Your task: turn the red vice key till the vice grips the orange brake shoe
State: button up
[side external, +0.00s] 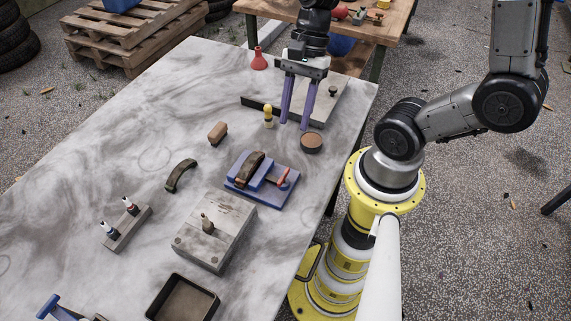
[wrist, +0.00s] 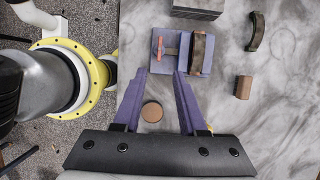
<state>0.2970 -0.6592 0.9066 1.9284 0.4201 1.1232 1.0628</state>
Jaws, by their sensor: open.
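The blue vice (side external: 270,187) lies flat on the table; it also shows in the wrist view (wrist: 185,32). Its red key (side external: 283,178) is on the vice's right side in the side view, and on the left in the wrist view (wrist: 159,47). A curved brown-orange brake shoe (side external: 250,168) stands in the vice, also seen in the wrist view (wrist: 198,52). I cannot tell whether the jaws touch it. My gripper (side external: 294,124) has purple fingers, open and empty, beyond the vice and apart from the key. In the wrist view its fingertips (wrist: 161,73) point toward the vice.
A round brown-topped tin (side external: 311,142) and a yellow-topped bottle (side external: 268,117) stand near my fingers. A brown block (side external: 217,132) and another curved shoe (side external: 180,176) lie left of the vice. A grey block (side external: 214,232) stands in front. A tray (side external: 182,300) is nearest the camera.

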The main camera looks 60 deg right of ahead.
aim_at(284, 174)
jog(key=x, duration=1.2)
jog(key=shift+f, duration=0.25)
grip_shut()
